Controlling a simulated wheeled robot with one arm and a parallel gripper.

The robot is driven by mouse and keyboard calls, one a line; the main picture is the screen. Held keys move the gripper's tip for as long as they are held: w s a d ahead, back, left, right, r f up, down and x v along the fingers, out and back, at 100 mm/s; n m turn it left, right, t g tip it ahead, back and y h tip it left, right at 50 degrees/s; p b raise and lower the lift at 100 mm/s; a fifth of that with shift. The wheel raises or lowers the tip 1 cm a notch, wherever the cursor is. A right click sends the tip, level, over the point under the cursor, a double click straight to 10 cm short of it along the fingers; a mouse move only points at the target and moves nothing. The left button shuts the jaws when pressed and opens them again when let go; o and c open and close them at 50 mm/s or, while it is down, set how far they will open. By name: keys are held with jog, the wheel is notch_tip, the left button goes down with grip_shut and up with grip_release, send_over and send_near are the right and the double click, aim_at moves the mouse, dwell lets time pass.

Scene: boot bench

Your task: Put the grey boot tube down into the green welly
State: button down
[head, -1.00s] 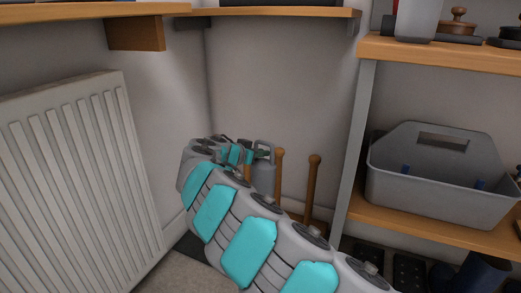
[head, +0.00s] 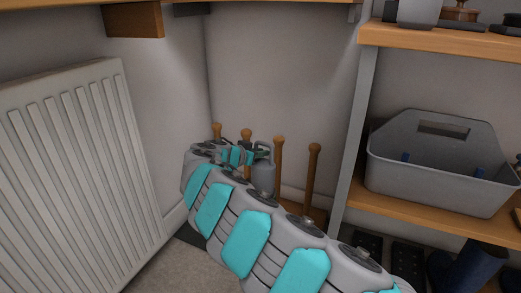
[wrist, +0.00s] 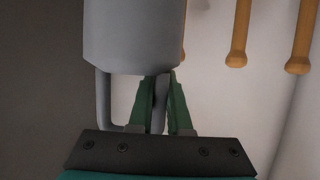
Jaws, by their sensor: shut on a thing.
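The grey boot tube (head: 263,178) hangs in the back corner, just in front of a wooden peg. In the wrist view the grey tube (wrist: 133,35) fills the upper middle, with a thin grey handle loop below it. My gripper (wrist: 160,92) has its green fingers shut on that handle; the gripper also shows at the far end of my arm in the head view (head: 237,155). The tube's lower end is hidden behind my arm in the head view. I cannot see the green welly in either view.
Several upright wooden pegs (head: 311,180) stand close around the tube, some partly hidden by my arm. A white radiator (head: 70,165) is at left. At right, a shelf unit holds a grey caddy (head: 435,165); a dark blue boot (head: 478,268) stands below it.

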jog(key=shift+f, duration=4.9)
jog(key=c, duration=0.8)
grip_release()
jog(key=shift+f, duration=0.1)
jog(key=shift+r+p, duration=0.45)
jog(key=shift+r, duration=4.05)
